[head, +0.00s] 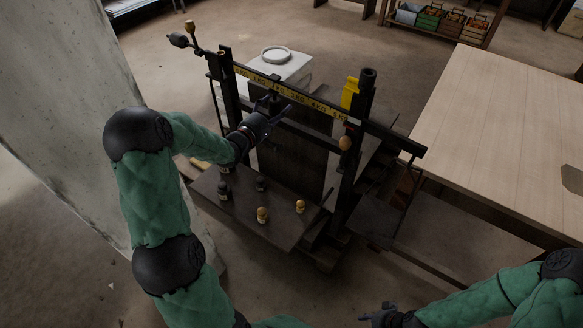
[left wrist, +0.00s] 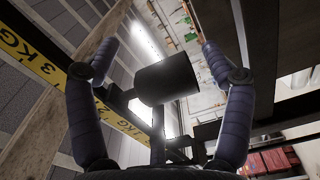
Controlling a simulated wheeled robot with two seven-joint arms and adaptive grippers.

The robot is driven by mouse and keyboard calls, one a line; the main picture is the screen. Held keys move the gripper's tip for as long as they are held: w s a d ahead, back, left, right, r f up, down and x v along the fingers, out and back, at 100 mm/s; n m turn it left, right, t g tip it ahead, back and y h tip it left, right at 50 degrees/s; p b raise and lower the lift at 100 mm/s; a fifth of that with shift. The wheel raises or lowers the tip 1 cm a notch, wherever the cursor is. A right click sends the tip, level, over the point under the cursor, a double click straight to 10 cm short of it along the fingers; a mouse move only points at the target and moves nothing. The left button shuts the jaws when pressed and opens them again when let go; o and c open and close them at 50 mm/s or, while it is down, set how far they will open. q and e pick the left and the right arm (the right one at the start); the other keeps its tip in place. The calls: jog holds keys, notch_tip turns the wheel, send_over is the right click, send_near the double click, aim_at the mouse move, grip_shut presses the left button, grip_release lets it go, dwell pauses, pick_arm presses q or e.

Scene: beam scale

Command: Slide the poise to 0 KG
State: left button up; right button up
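The beam scale (head: 310,101) stands in the middle of the head view, its dark beam carrying a yellow KG strip that also shows in the left wrist view (left wrist: 42,68). A dark cylindrical poise (left wrist: 166,79) shows close up in the left wrist view, beside the strip near the 2 and 3 KG marks. My left gripper (head: 279,108) is at the beam from the near side. Its fingers are spread on both sides of the poise, with gaps visible. My right gripper (head: 376,316) is low at the bottom edge, away from the scale; its fingers are too small to read.
Several small weights, such as a yellow one (head: 263,215), stand on the scale's lower shelf (head: 280,236). A white round dish (head: 275,54) sits behind the beam. A wooden table (head: 500,120) is at right, and a pale pillar (head: 60,100) at left.

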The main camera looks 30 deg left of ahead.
pick_arm(q)
jog(key=s+p, duration=0.4)
jog(key=s, duration=0.7)
jog(key=w+d+f+m+g+p, duration=0.1)
jog(key=d+f+m+g+p, duration=0.2)
jog(key=d+f+p, duration=0.6)
jog(key=d+g+p, duration=0.1)
jog(key=d+p, duration=0.1)
jog(key=p, duration=0.8)
jog(key=shift+d+f+g, duration=0.2)
jog(key=shift+f+g, duration=0.05)
jog(key=shift+g, duration=0.05)
pick_arm(e)
notch_tip(320, 180, up, 23)
pick_arm(q)
jog(key=shift+w+a, duration=0.1)
jog(key=shift+w, duration=0.05)
pick_arm(e)
jog(key=shift+f, duration=0.15)
